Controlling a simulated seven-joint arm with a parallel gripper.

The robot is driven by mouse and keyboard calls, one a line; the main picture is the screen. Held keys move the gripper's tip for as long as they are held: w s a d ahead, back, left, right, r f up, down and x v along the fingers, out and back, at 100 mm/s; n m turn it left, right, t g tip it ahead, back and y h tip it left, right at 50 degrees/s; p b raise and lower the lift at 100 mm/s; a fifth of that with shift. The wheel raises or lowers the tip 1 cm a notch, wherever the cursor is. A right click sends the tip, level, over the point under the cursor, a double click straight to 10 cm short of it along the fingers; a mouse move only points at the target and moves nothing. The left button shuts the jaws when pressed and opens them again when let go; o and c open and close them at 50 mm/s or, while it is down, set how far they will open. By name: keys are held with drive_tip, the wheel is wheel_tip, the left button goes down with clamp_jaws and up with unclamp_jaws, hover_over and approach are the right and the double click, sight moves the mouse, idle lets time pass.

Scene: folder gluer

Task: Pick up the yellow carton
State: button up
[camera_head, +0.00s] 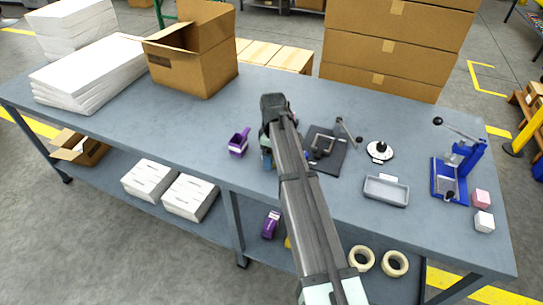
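I cannot make out a yellow carton for sure. A small yellow patch (288,242) shows at the left edge of my arm, on the lower shelf; most of it is hidden and I cannot tell what it is. My arm reaches over the middle of the grey table (200,125). My gripper (268,152) is at its far end, left of the black press fixture. The arm covers its fingers and whatever is under them. A small blue bit (266,160) shows there; I cannot tell what it belongs to.
A purple tape dispenser (238,143) stands left of my gripper. Right are a black fixture (325,148), grey tray (386,190), blue press (455,175), pink cube (481,198) and white cube (484,222). An open cardboard box (190,65) and white stacks (85,75) stand left.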

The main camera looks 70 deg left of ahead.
drive_tip(key=c, duration=0.9)
drive_tip(key=shift+r, duration=0.1)
drive_tip(key=shift+r, duration=0.2)
wheel_tip(320, 180, up, 9)
drive_tip(key=w+d, duration=0.1)
drive_tip(key=w, duration=0.4)
drive_tip(key=w+d+f+m, duration=0.1)
drive_tip(key=w, duration=0.4)
drive_tip(key=w+d+m, duration=0.1)
drive_tip(key=w, duration=0.4)
drive_tip(key=shift+w+f, duration=0.35)
drive_tip(key=shift+w+a+f+n, duration=0.1)
drive_tip(key=shift+w+a+n, duration=0.25)
drive_tip(key=shift+w, duration=0.3)
drive_tip(key=shift+w+a+f+n, duration=0.15)
drive_tip(key=shift+w+a+n, duration=0.15)
drive_tip(key=shift+w, duration=0.3)
drive_tip(key=shift+w+a+f+n, duration=0.1)
drive_tip(key=shift+w+a+n, duration=0.25)
drive_tip(key=shift+w, duration=0.3)
